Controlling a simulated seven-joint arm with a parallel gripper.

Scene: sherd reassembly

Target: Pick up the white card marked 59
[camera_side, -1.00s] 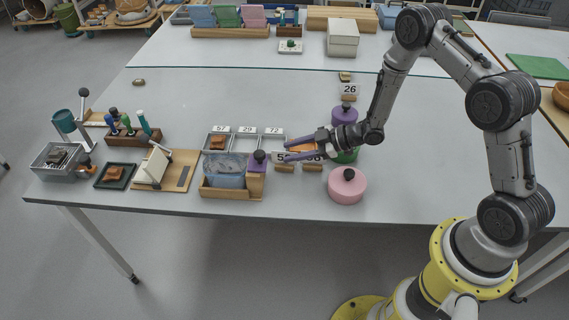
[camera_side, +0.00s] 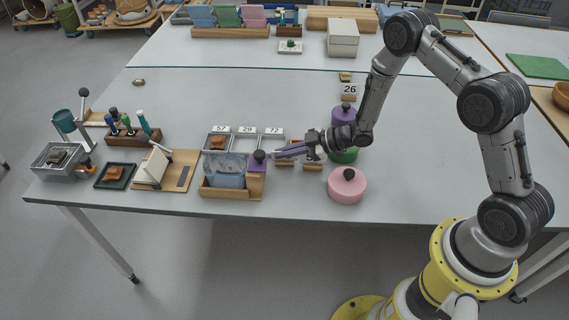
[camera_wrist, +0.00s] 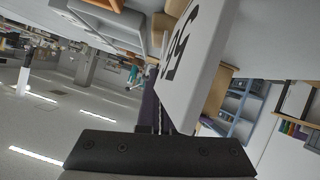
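The white card marked 59 (camera_wrist: 188,75) fills the middle of the wrist view, with its black digits turned sideways, right against my fingers. In the side view the card is almost wholly hidden behind my fingers, above a small wooden stand (camera_side: 285,164). My gripper (camera_side: 278,154) points left there, its two purple fingers brought close together at the card's height. One dark finger (camera_wrist: 150,106) shows along the card in the wrist view; the other is hidden behind the card. The gripper looks shut on the card. Whether the card has left its stand cannot be told.
A second wooden stand (camera_side: 312,167) is just right of the first. A pink lidded jar (camera_side: 347,187) and a green one (camera_side: 344,156) are right. Labelled trays (camera_side: 245,143) lie behind.

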